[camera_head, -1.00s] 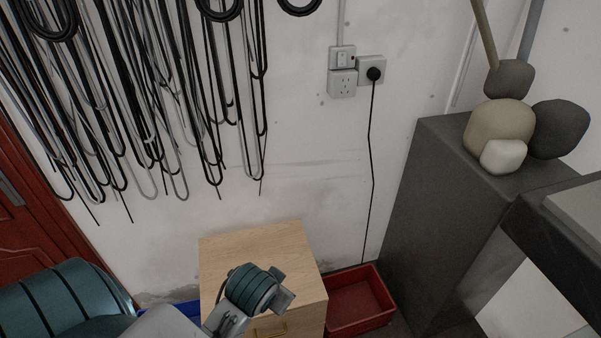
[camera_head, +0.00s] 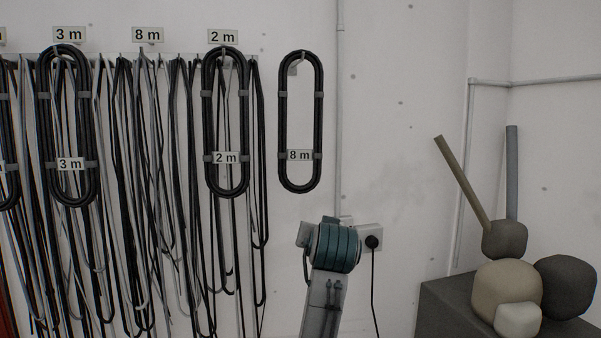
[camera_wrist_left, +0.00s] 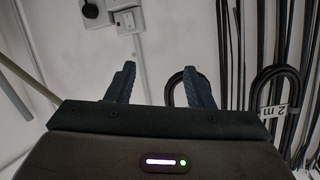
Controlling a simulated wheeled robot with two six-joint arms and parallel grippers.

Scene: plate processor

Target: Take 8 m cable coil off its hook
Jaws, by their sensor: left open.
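The 8 m cable coil (camera_head: 284,120) is a black oval loop with grey ties and an "8 m" tag near its lower end. It hangs upright on a hook against the white wall, right of the 2 m coil (camera_head: 209,120). In the left wrist view, which is turned about upside down, my left gripper (camera_wrist_left: 160,84) is open and empty. A black loop end, apparently the 8 m coil's lower end (camera_wrist_left: 171,88), shows just beyond its right finger, partly hidden by it. I cannot tell how far apart they are. My right gripper is not in view.
A 3 m coil (camera_head: 56,180) and many loose black and grey cables hang to the left. A socket with a black plug (camera_head: 371,241) is right of my arm link, low on the wall. Stacked stones (camera_head: 507,285) with two rods stand on a dark block (camera_head: 440,312) at right.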

